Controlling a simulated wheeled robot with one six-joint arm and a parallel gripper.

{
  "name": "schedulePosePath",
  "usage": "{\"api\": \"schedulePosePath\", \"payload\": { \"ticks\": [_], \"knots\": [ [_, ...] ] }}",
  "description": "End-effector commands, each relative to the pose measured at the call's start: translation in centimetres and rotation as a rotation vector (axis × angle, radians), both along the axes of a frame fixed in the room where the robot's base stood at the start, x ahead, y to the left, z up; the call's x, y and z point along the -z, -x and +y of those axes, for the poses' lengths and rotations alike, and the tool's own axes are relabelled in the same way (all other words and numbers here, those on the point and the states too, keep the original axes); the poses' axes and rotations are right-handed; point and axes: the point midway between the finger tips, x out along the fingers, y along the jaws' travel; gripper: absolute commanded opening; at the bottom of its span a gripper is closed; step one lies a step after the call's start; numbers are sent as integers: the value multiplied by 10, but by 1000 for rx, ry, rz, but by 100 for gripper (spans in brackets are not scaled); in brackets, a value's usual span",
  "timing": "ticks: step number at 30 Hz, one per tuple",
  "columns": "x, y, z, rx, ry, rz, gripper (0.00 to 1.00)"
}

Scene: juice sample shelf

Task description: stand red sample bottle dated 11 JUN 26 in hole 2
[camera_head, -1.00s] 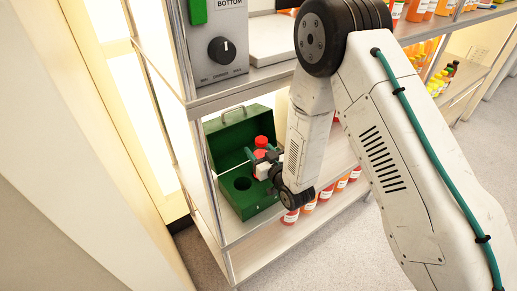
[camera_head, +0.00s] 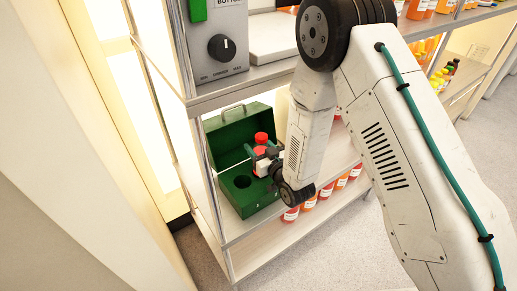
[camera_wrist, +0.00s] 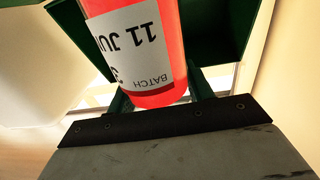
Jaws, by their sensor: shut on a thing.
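My gripper (camera_head: 260,163) is shut on a red bottle, inside the opening of a green box (camera_head: 244,207) on the shelf. In the wrist view, the held red bottle (camera_wrist: 170,70) has a white label reading "BATCH" and "11 JU", upside down in the picture; the rest is cut off. Green parts flank the bottle. In the head view, two red shapes (camera_head: 261,138) sit one behind the other at the gripper; I cannot tell which is the held bottle. One dark round hole (camera_head: 242,181) shows empty in the box, left of the gripper. Other holes are hidden.
The box's raised green lid (camera_head: 232,133) stands behind. A metal shelf post (camera_head: 206,180) is close on the left. Several orange and red bottles (camera_head: 309,203) stand on the shelf below. A grey control unit (camera_head: 220,45) sits on the shelf above.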

Motion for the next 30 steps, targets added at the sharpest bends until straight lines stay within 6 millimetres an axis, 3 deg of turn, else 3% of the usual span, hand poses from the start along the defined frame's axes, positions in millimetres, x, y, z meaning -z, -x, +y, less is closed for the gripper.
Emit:
{"api": "schedulePosePath", "payload": {
  "ticks": [8,9,11,22,30],
  "knots": [
    [-2,0,0,0,-1,-1,21],
    [-2,0,0,0,-1,-1,60],
    [-2,0,0,0,-1,-1,77],
    [-2,5,-3,1,1,1,77],
    [-1,43,-26,1,1,2,77]
  ]
}}
